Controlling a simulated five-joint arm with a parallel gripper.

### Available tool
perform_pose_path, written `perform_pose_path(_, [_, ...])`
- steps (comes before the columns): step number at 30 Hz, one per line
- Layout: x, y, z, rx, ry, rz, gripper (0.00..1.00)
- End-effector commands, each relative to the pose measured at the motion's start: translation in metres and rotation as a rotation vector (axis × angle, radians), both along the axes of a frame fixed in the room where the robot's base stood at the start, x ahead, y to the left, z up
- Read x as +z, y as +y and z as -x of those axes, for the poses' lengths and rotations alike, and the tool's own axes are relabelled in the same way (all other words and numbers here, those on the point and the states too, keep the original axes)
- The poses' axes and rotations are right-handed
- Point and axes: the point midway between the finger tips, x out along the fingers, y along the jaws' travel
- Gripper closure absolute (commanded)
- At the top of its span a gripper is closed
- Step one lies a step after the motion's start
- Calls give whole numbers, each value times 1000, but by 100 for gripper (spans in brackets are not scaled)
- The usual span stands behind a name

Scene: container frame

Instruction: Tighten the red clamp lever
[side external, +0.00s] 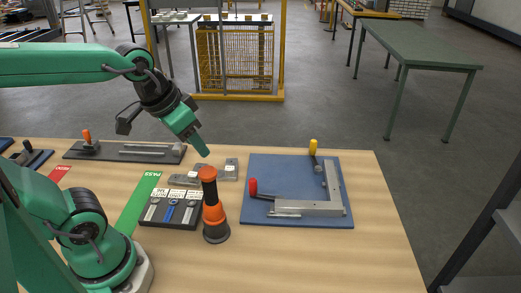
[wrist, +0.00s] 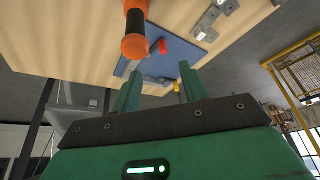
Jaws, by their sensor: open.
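A yellow-tipped lever (side external: 313,147) stands at the plate's back. My gripper (side external: 201,147) is in the air above the table, up and left of the red lever and apart from it. In the wrist view my gripper (wrist: 160,70) shows two spread green fingers with nothing between them. The red lever (wrist: 163,46) and yellow lever (wrist: 177,86) show beyond them.
An orange-and-black upright post (side external: 214,215) stands left of the plate, near the red lever. The table right of the plate is clear.

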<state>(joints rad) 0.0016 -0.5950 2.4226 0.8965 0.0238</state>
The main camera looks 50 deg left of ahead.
Motion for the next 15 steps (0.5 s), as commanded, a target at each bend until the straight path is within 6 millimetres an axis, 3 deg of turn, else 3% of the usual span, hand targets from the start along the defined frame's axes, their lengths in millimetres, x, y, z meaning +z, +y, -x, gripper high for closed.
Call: perform_pose_path(15, [-37, -2, -74, -64, 192, -21, 57])
